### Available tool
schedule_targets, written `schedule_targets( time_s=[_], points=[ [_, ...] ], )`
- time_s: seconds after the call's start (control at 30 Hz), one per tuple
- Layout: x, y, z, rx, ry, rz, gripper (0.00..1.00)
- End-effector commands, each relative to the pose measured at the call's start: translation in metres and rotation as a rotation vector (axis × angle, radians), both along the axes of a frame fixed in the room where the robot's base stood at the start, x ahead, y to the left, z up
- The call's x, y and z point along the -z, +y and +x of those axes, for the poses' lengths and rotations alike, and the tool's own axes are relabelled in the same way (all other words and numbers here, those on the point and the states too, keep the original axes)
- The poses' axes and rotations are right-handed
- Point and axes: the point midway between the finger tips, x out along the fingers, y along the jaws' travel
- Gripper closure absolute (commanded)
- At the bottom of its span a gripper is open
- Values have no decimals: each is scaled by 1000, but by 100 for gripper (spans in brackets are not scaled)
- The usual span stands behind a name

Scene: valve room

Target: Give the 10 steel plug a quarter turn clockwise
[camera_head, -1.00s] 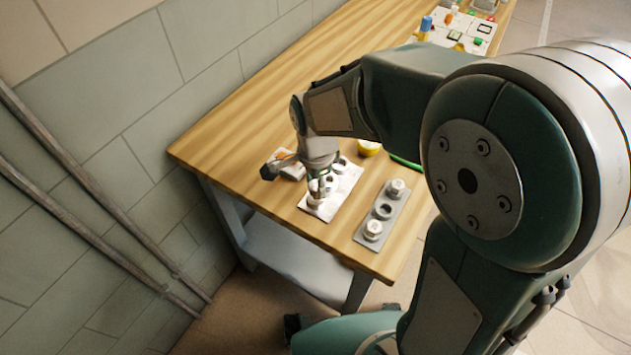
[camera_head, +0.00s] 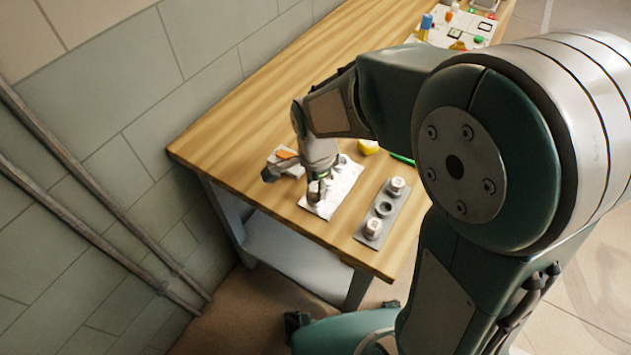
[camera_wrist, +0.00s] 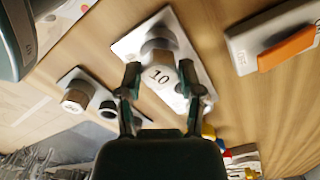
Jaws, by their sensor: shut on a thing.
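The steel plug marked 10 (camera_wrist: 160,75) stands in a light metal plate (camera_wrist: 187,45) in the wrist view, its numbered face toward the camera. My gripper (camera_wrist: 160,80) has one finger on each side of the plug and is shut on it. In the head view my gripper (camera_head: 316,192) reaches down onto the near end of the plate (camera_head: 345,184), and it mostly hides the plug there. The number reads slightly tilted in the wrist view.
A grey plate (camera_head: 360,238) with two plugs and a ring (camera_head: 384,208) between them lies to the right. A grey and orange object (camera_wrist: 290,47) lies beside the plate. A yellow item (camera_head: 368,147) and a green one (camera_head: 402,159) lie behind.

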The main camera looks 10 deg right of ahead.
Motion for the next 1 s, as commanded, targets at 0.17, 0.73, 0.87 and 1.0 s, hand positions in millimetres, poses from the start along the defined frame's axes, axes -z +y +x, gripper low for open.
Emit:
schedule_targets(
  time_s=[0.17, 0.73, 0.87, 1.0],
  points=[
    [0, 0, 0, 0, 0, 0, 100],
    [7, 0, 0, 0, 1, 0, 100],
    [7, 0, 0, 0, 1, 0, 100],
    [7, 0, 0, 0, 0, 0, 100]
  ],
)
